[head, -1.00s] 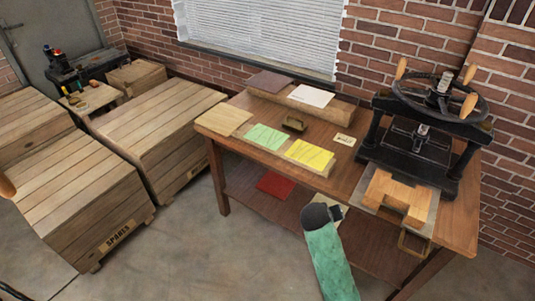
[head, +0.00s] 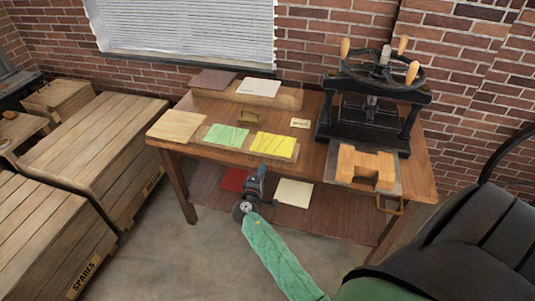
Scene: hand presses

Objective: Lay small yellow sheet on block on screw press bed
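The yellow sheet (head: 273,146) lies on a pale board at the front edge of the wooden table, right of a green sheet (head: 227,135). The black screw press (head: 372,105) stands at the table's right end. A pale wooden block (head: 366,164) with a notched shape sits on the plate at the press's front. My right gripper (head: 259,172) is below and in front of the yellow sheet, by the table's front edge. Its fingers are small and dark, so I cannot tell whether they are open. It appears apart from the sheet. My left gripper is out of view.
A ledge behind holds brown and white sheets. Red and cream sheets lie on the lower shelf. Wooden crates (head: 95,140) stand left.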

